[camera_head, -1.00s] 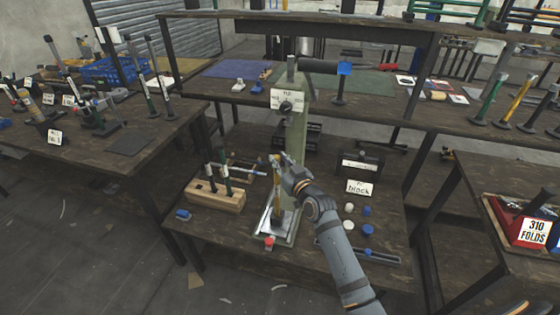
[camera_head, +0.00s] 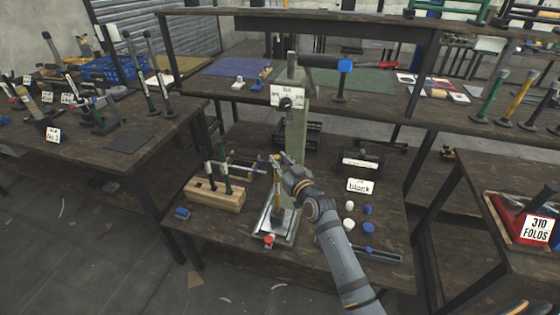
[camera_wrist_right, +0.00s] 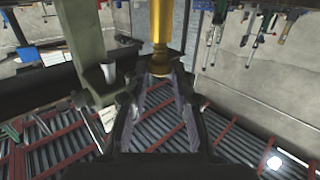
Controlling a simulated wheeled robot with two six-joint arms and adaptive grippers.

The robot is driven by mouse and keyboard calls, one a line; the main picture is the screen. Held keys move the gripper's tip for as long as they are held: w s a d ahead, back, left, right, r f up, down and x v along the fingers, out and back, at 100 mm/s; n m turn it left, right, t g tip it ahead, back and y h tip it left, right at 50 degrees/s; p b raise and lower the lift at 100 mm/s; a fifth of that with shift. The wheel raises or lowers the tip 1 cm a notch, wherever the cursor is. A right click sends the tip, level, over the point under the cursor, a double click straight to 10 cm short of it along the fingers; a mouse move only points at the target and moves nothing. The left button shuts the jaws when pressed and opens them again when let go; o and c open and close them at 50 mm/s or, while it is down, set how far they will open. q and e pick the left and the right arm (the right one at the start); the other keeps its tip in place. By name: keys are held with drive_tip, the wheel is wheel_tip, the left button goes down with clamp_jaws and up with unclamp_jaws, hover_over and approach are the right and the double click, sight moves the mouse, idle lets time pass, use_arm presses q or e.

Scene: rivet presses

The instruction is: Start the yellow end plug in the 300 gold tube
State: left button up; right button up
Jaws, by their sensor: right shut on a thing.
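My right gripper (camera_head: 277,162) reaches in from the lower right and is shut at the top of an upright gold tube (camera_head: 277,192). The tube stands in front of the pale green press (camera_head: 297,130). In the right wrist view the gold tube (camera_wrist_right: 161,22) runs up from the fingertips, and a darker yellow end plug (camera_wrist_right: 160,67) sits between them in line with it. How far the plug is inside the tube cannot be told. The fingers hide part of the plug. My left gripper is not in view.
A wooden block with upright tools (camera_head: 214,194) stands left of the press. White and blue caps (camera_head: 368,209) and a sign reading "black" (camera_head: 359,186) are to the right. A red-topped piece (camera_head: 268,240) is at the press base's front. Free tabletop lies at the front left.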

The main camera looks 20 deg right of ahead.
drive_tip(key=shift+f+b, duration=0.4)
drive_tip(key=shift+f, duration=0.15)
drive_tip(key=o, duration=0.8)
drive_tip(key=s, duration=0.4)
drive_tip(key=s+d, duration=0.1)
drive_tip(key=s, duration=0.7)
drive_tip(key=shift+d+r, duration=0.3)
drive_tip(key=shift+d, duration=0.1)
drive_tip(key=shift+f, duration=0.1)
